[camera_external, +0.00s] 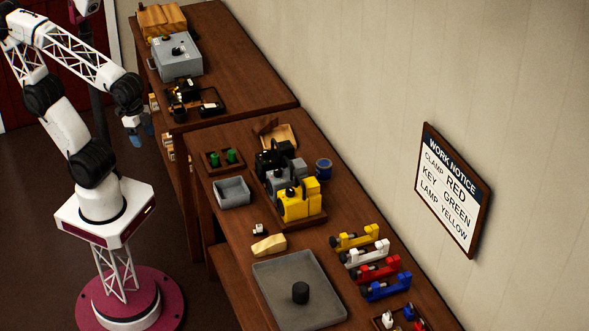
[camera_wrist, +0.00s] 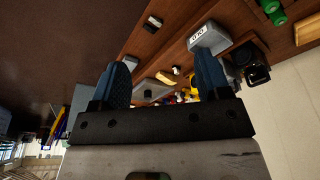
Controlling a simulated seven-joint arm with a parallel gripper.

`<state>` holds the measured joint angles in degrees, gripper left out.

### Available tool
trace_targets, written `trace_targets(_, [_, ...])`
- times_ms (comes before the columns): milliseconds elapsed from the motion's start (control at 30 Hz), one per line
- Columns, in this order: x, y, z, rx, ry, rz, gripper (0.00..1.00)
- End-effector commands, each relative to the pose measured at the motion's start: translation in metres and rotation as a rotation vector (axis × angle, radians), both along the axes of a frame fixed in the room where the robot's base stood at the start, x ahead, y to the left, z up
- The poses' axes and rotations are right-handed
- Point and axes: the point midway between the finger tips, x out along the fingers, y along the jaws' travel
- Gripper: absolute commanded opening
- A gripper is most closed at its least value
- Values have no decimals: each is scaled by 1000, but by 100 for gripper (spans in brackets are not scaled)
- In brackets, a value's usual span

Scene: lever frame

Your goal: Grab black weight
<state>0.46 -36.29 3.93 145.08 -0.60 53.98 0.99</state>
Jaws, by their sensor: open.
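A black weight (camera_external: 300,292), a short cylinder, stands upright on a grey tray (camera_external: 262,285) at the near end of the workbench. My gripper (camera_external: 136,137) is up at the left in the external view, beside the benches and far from the weight. In the wrist view my gripper (camera_wrist: 164,72) has its two blue fingers wide apart with nothing held between them.
Yellow, white, red and blue clamps (camera_external: 386,287) line the tray's right side. Yellow, grey and black padlock-like blocks (camera_external: 298,204) stand in a wooden holder behind it. A grey bin (camera_external: 232,192) and a tan block (camera_external: 268,246) are nearby. A sign (camera_external: 452,190) hangs on the wall.

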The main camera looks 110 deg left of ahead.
Motion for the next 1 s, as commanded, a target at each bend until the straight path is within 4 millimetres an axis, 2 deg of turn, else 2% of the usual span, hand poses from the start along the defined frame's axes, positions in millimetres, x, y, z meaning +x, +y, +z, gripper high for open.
trace_targets(333, [0, 0, 0, 0, 0, 0, 70])
trace_targets(433, [0, 0, 0, 0, 0, 0, 84])
trace_targets(767, [1, 0, 0, 3, 1, -3, 84])
trace_targets(1000, [18, 2, 4, 47, 20, -56, 84])
